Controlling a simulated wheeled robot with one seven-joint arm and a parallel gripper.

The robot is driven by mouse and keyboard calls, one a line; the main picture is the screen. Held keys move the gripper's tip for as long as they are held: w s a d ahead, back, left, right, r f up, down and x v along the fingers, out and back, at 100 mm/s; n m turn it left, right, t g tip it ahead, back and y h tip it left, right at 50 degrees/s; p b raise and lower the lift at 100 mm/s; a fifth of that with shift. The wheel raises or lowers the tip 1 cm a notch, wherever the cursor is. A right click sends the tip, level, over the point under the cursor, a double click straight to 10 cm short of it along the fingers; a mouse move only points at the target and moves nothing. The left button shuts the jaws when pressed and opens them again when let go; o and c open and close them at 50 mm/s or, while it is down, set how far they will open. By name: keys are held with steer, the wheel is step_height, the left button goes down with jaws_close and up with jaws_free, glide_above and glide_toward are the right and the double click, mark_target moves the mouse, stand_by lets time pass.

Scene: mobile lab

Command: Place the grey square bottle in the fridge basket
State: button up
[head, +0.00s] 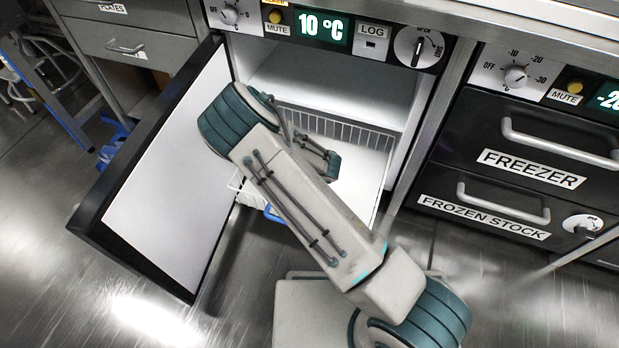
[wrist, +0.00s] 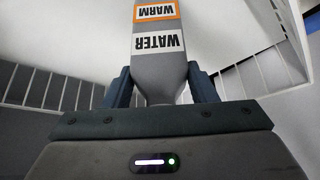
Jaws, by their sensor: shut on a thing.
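The grey bottle (wrist: 158,75) shows in the wrist view, with a "WATER" label and an orange-edged "WARM" label. My gripper (wrist: 160,90) is shut on it, one dark finger on each side. The fridge basket's white wire wall (wrist: 50,88) stands behind and to both sides of the bottle in the wrist view. In the head view the basket (head: 345,131) is inside the open fridge, partly behind my arm. I cannot tell whether the bottle touches the basket floor.
The fridge door (head: 165,170) stands wide open to the left of my arm. A white shelf (head: 330,98) lies above the basket. Closed freezer drawers (head: 530,150) are to the right, and a grey drawer unit (head: 125,40) is at the upper left.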

steer(key=o, duration=1.2)
steer(key=shift+r, duration=0.1)
